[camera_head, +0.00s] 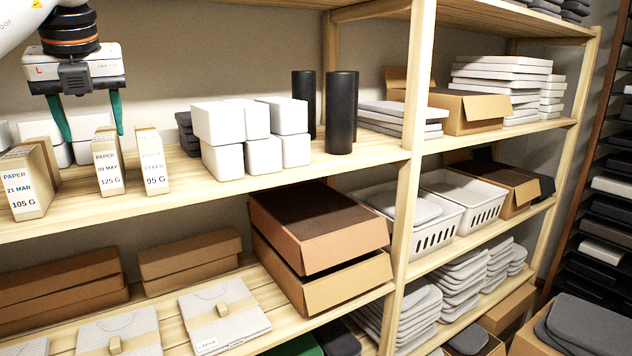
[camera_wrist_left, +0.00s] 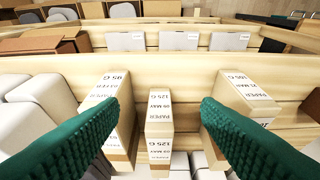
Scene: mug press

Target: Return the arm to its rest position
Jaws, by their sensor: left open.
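My left gripper (camera_head: 94,136) hangs from the top left in the head view, its two green fingers apart and pointing down over the upper shelf. Nothing is between the fingers. The 125 G paper box (camera_head: 107,163) stands upright just below and in front of it. The 95 G box (camera_head: 153,160) is to its right and the 105 G box (camera_head: 30,182) to its left. In the left wrist view the open gripper (camera_wrist_left: 160,106) frames the 125 G box (camera_wrist_left: 159,128), while the finger pads partly cover the 95 G and 105 G boxes. My right gripper is not seen.
White boxes (camera_head: 222,122) are stacked on the upper shelf (camera_head: 270,195), with more behind the paper boxes. Black cylinders (camera_head: 341,112) stand near the wooden post (camera_head: 408,170). The lower shelf holds brown boxes (camera_head: 190,255) and folded packs (camera_head: 222,312). The shelf front has bare wood.

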